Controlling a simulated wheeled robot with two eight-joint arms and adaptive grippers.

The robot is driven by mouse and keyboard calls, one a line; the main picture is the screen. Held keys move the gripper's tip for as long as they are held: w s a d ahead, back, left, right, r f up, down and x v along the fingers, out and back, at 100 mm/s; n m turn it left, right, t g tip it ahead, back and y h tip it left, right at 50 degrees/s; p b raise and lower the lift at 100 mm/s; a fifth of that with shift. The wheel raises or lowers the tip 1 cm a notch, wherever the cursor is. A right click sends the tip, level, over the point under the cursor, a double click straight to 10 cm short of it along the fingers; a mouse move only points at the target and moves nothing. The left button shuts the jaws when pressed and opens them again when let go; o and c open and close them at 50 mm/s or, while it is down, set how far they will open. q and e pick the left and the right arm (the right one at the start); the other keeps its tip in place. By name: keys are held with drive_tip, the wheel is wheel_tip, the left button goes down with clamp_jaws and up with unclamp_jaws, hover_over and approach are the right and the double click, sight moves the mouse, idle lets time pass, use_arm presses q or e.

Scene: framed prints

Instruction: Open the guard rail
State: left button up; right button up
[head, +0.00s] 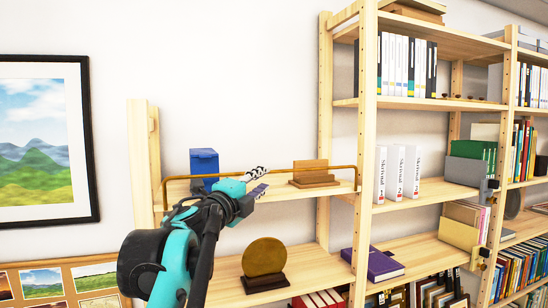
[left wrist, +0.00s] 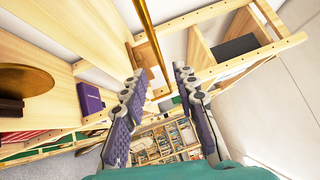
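The guard rail is a thin brass bar (head: 342,166) along the front of a wooden shelf in the head view, with its ends bent down at the shelf. My left gripper (head: 259,181) is open in front of this shelf, its fingertips close to the rail. In the left wrist view the rail (left wrist: 148,32) runs down from the top into the gap between the spread fingers (left wrist: 158,77). I see no finger closed on it; whether one touches it is unclear. My right gripper is out of view.
On the railed shelf are a blue box (head: 204,161) and a wooden stand (head: 314,174). Below are a round gold plaque (head: 264,257) and a purple book (head: 376,264). Tall uprights (head: 366,150) and filled bookshelves stand to the right. A framed landscape (head: 38,140) hangs at left.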

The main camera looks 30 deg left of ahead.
sight(273, 172)
use_arm(q)
drive_tip(key=w, duration=0.2)
drive_tip(key=w+p, duration=0.1)
drive_tip(key=w, duration=0.2)
drive_tip(key=w+r, duration=0.1)
drive_tip(key=w, duration=0.1)
drive_tip(key=shift+w+a+p, duration=0.2)
drive_tip(key=shift+a+p, duration=0.1)
drive_tip(key=shift+p, duration=0.1)
drive_tip(key=shift+s, duration=0.15)
clamp_jaws()
